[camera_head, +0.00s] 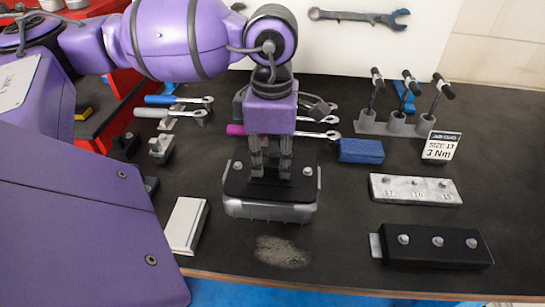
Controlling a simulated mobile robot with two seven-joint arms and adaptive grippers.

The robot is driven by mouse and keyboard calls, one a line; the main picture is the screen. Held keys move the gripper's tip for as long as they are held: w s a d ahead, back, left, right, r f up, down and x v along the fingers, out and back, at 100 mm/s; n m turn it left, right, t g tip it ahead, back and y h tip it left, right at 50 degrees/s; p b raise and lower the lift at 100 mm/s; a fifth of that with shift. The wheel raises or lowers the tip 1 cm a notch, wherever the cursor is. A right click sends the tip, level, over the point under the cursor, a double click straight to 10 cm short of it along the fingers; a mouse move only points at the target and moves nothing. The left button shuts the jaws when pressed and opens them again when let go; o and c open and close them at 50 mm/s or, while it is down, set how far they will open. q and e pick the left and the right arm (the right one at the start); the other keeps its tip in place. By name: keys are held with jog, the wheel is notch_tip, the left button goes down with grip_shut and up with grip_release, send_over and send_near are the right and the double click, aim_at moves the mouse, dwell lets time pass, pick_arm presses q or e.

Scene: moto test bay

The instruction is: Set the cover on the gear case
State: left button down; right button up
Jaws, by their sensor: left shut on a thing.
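The cover is a flat black plate (236,187) in the middle of the bench. The gear case (270,212) is a silver-grey ribbed body directly under it. The cover looks level and lined up over the case. I cannot tell if it touches all round. Two light bolt heads stand up at the left and right ends. My left gripper (271,172) points straight down, shut on the middle of the cover. Its fingers hide the part they hold. My right gripper is not in view.
A white block (186,225) lies left of the case. To the right are a silver numbered rail (416,189), a black block with three bolts (437,247), a blue block (361,151) and a "3 Nm" sign (441,146).

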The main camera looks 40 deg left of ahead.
aim_at(272, 163)
pick_arm(q)
jog(key=shift+f, duration=0.3)
jog(key=c, duration=1.5)
grip_release()
jog(key=shift+c, duration=0.2)
notch_tip(272, 163, up, 12)
